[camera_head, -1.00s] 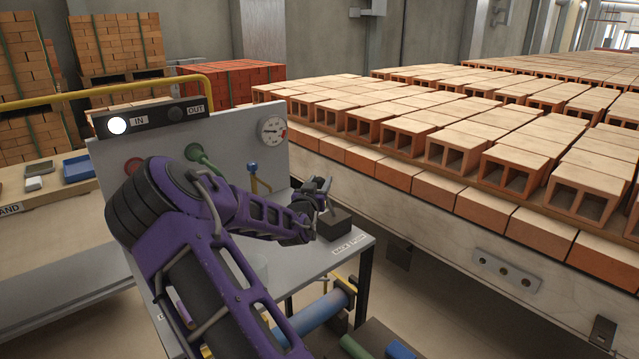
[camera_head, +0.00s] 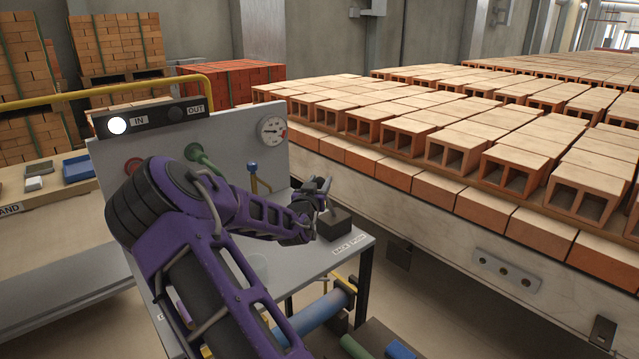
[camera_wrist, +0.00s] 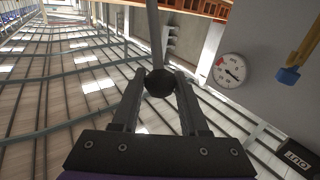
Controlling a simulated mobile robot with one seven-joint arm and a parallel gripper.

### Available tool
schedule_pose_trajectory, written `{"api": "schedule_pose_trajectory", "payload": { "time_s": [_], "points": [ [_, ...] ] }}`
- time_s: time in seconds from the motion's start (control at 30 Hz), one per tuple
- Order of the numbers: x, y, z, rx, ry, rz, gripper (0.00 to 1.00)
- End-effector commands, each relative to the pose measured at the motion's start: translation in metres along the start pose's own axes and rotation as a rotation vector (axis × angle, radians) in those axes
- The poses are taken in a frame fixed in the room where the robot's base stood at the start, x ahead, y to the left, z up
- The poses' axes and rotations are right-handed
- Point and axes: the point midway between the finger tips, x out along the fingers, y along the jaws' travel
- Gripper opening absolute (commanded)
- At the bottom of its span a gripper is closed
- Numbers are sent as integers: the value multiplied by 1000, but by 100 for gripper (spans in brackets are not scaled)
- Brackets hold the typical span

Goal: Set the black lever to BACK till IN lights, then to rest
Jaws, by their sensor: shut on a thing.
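The black lever's round knob (camera_wrist: 160,83) sits between the two fingers of my gripper (camera_wrist: 159,90) in the wrist view, and its grey rod (camera_wrist: 154,35) runs up from it. In the head view my gripper (camera_head: 322,190) is shut at the lever, just above the dark lever box (camera_head: 334,223) on the grey bench. A label with BACK on it (camera_head: 350,244) is on the bench edge. I cannot tell the lever's exact setting. The IN lamp (camera_head: 117,125) is lit white. The OUT lamp (camera_head: 175,114) is dark.
The panel carries a round gauge (camera_head: 272,130), a green handle (camera_head: 200,156), a red knob (camera_head: 133,166) and a blue-topped valve (camera_head: 253,169). Rows of hollow bricks (camera_head: 455,148) fill the long conveyor at right. A blue tray (camera_head: 79,168) lies at left.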

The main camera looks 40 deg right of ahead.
Motion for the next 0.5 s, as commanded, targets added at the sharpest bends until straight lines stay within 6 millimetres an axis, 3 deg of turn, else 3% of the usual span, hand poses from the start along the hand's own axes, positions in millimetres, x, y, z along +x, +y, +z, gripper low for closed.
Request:
{"api": "schedule_pose_trajectory", "payload": {
  "time_s": [0.17, 0.5],
  "points": [
    [3, 3, -1, 13, -18, 2, 0],
    [33, 25, -9, 166, -230, -8, 0]
  ]
}}
